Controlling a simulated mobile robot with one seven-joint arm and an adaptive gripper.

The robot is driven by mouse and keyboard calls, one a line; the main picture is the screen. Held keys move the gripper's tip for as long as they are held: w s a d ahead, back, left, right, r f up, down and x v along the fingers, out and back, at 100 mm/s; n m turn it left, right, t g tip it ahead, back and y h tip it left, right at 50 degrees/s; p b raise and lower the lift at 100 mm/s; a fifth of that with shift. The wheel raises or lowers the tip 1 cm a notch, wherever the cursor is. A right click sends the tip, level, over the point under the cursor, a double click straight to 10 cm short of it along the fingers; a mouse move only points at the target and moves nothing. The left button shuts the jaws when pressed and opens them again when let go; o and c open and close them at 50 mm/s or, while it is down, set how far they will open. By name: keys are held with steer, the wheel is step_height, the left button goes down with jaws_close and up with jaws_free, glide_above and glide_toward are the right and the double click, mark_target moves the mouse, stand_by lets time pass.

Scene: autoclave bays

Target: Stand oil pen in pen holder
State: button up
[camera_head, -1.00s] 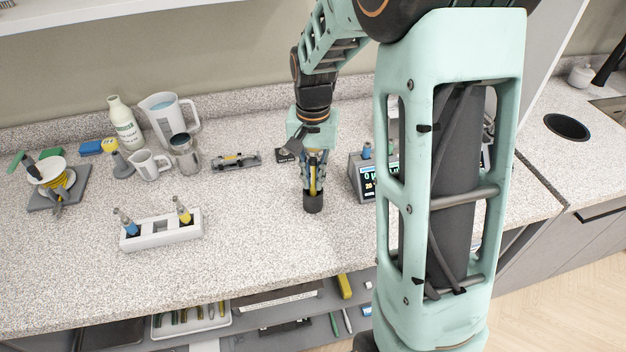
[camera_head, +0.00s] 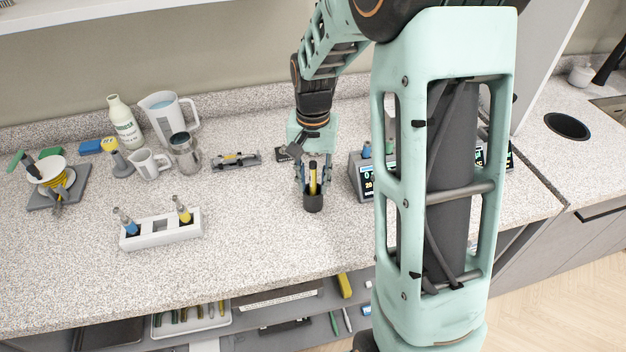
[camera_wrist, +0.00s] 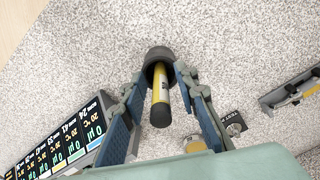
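The oil pen (camera_head: 313,178), yellow with dark ends, stands in the dark round pen holder (camera_head: 313,203) on the counter. In the wrist view the oil pen (camera_wrist: 160,98) has its lower end inside the mouth of the pen holder (camera_wrist: 157,56) and leans slightly. My gripper (camera_head: 314,183) is at the holder with its fingers on either side of the pen. In the wrist view my gripper (camera_wrist: 157,85) is open, with gaps between both fingers and the pen. How deep the pen sits is hidden by the holder.
A display device (camera_head: 368,177) stands close right of my gripper. A white rack (camera_head: 162,233) with bottles is at front left. A small metal tool (camera_head: 236,160), a steel cup (camera_head: 185,152) and mugs stand behind left. The counter in front is clear.

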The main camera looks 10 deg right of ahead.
step_height(320, 180, up, 12)
steer(key=shift+r, duration=0.15)
stand_by(0.6)
